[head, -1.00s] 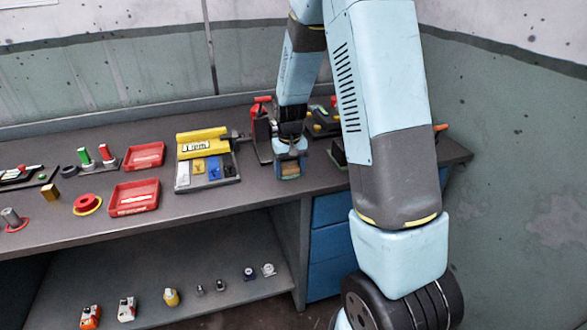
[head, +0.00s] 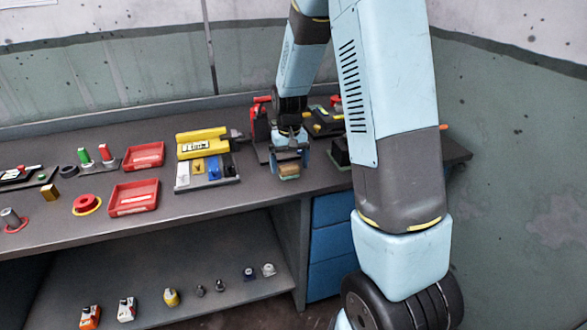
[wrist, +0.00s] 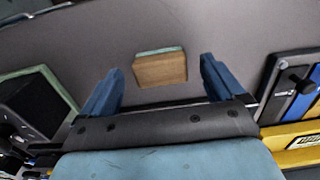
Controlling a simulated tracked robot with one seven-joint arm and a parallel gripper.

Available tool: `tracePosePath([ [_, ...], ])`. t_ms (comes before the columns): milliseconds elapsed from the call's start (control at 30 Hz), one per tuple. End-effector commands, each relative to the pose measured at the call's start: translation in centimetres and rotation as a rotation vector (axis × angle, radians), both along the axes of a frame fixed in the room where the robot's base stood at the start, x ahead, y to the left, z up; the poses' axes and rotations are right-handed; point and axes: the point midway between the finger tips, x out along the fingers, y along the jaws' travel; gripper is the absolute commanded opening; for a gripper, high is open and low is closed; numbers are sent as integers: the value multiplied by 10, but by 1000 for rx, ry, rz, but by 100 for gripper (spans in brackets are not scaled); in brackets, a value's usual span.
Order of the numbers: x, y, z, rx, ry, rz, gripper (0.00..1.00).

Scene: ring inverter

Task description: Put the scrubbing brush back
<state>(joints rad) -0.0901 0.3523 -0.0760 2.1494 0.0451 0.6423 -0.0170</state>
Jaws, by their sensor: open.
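The scrubbing brush, a small wooden block with a green layer along one side (wrist: 160,68), lies on the grey bench top near its front edge. In the head view the brush (head: 289,171) shows just below my gripper (head: 290,157). In the wrist view my gripper (wrist: 158,72) is open. Its two blue fingers stand to either side of the brush, with clear gaps, and do not touch it.
A dark block with a pale green rim (wrist: 38,98) stands beside the brush; it is partly behind my arm in the head view. A yellow-topped tray of coloured pieces (head: 205,187) is left of my gripper. A red-handled tool (head: 262,100) stands behind.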

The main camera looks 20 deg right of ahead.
Motion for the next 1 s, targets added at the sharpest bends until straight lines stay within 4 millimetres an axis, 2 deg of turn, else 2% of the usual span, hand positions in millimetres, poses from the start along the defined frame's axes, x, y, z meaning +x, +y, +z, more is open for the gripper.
tracePosePath([
  [100,1,0,25,0,-6,1,96],
  [300,1,0,63,0,-5,1,96],
  [500,1,0,87,0,-2,0,96],
  [667,-1,0,97,1,-4,0,96],
  [867,-23,0,129,7,-52,0,96],
  [1000,-52,0,160,12,-106,0,96],
])
